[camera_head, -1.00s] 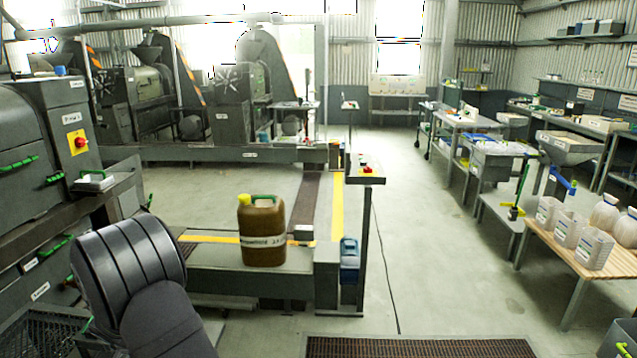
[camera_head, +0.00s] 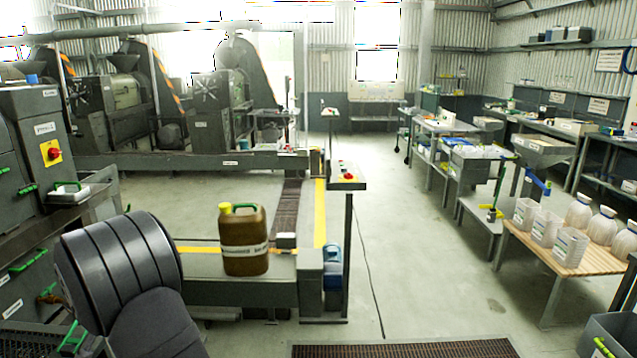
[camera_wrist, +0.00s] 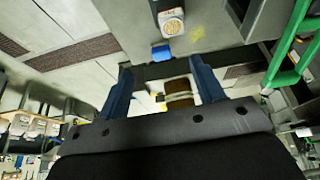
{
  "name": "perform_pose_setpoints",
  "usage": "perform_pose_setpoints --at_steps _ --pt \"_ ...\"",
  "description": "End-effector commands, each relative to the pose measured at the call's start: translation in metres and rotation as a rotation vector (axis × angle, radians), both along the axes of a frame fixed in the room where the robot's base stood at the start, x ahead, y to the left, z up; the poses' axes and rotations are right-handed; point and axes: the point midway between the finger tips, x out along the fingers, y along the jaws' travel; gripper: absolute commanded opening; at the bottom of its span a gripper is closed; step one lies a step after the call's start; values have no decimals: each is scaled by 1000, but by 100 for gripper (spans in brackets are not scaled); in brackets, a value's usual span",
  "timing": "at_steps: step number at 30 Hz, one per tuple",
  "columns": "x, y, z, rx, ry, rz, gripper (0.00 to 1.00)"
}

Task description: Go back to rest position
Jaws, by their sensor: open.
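My gripper (camera_wrist: 160,68) shows in the wrist view with its two dark blue fingers spread apart and nothing held between them. In the head view only a dark rounded part of my arm shows at the lower left; the gripper itself is out of that view. A brown jerrycan (camera_head: 244,247) with a yellow cap, green handle and pale label stands upright on a low grey bench (camera_head: 205,288). The jerrycan also shows in the wrist view (camera_wrist: 179,88), beyond the fingers and apart from them.
Grey machines with a red button (camera_head: 53,153) stand close at the left, beside my arm. A post with a control panel (camera_head: 347,176) rises right of the bench. A wooden table (camera_head: 545,255) with containers is at the right. Green bars (camera_wrist: 290,50) cross the wrist view's right. Middle floor is clear.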

Motion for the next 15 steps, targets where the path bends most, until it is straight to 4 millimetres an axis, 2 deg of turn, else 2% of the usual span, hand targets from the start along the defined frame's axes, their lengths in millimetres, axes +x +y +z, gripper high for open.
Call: perform_pose_setpoints --at_steps 3,15 --pt "-3 24 6 0 -2 8 62" --pt "-21 99 29 1 -1 28 62"
